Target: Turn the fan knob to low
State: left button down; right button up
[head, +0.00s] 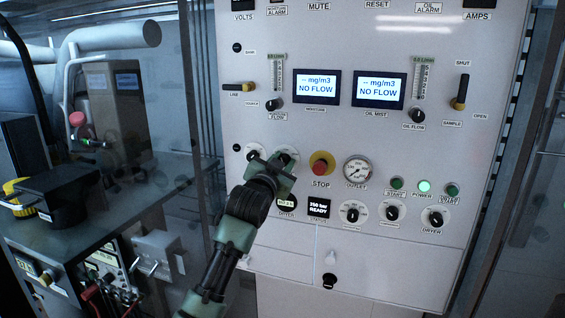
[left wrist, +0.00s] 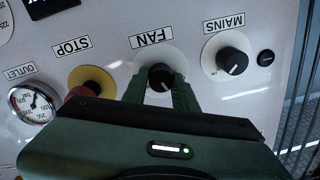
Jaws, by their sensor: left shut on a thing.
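The fan knob (left wrist: 160,76) is a round black knob on a white dial plate under the FAN label (left wrist: 152,37), which appears upside down in the left wrist view. My left gripper (left wrist: 160,88) has one green finger on each side of the knob and is shut on it. In the head view my left gripper (head: 274,164) reaches up to the panel (head: 300,125) and hides most of the knob and its label. Part of the fan dial plate (head: 289,153) shows behind it. I cannot read the knob's setting. My right gripper is not in view.
The MAINS knob (left wrist: 232,61) and the red STOP button (head: 320,167) on its yellow base sit close on either side of the fan knob. The outlet gauge (head: 357,170) is beyond STOP. A bench with equipment (head: 65,215) stands at the left.

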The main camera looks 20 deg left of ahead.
pick_arm(q)
jog(key=shift+f+m, duration=0.1)
jog(key=shift+m, duration=2)
jog(key=c, duration=1.1)
grip_release()
jog(key=s+b, duration=0.3)
jog(key=s, duration=0.5)
jog(key=shift+f+b, duration=0.15)
jog(key=shift+b, duration=0.2)
jog(key=shift+w+f, duration=0.1)
